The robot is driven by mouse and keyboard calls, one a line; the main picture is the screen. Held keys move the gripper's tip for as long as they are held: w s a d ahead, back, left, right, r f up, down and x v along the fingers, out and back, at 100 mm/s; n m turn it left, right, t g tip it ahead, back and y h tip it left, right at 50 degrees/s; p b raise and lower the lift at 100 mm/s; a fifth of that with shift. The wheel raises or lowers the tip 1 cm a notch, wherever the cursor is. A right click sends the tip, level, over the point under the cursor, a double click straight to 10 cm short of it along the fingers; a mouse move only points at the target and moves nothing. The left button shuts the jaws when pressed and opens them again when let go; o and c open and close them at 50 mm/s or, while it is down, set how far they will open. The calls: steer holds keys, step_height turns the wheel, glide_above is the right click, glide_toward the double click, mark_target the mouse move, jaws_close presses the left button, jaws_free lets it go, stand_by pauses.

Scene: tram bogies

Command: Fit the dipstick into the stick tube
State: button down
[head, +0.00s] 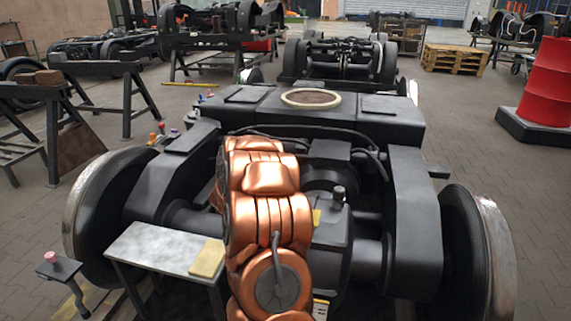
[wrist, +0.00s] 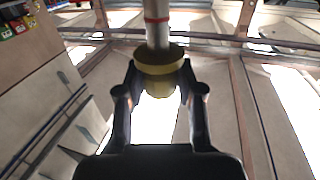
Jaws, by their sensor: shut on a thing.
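In the wrist view my gripper (wrist: 160,85) is shut on the dipstick, holding it by its round yellow head (wrist: 158,58). The dipstick's pale metal rod (wrist: 157,32) has a red band and runs out past the top of the picture, so its tip is not visible. The wrist camera faces the roof. In the head view my copper-coloured arm stands in front of the bogie (head: 405,210), and I cannot make out the gripper or dipstick there. A short dark capped fitting (head: 338,195) stands on the bogie's gear housing; I cannot tell whether it is the stick tube.
A small grey bench (head: 155,246) with a yellow pad (head: 207,258) stands at the front left. Wheels (head: 478,250) flank the bogie.

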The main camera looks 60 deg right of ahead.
steer(key=shift+f+b, duration=1.1)
steer(key=shift+f, duration=2.8)
steer(key=c, duration=0.7)
jaws_free()
steer(key=shift+o, duration=0.2)
steer(key=shift+a, duration=0.1)
steer(key=s+a, duration=0.1)
steer(key=a, duration=1)
steer(key=shift+a, duration=0.4)
steer(key=shift+s, duration=0.1)
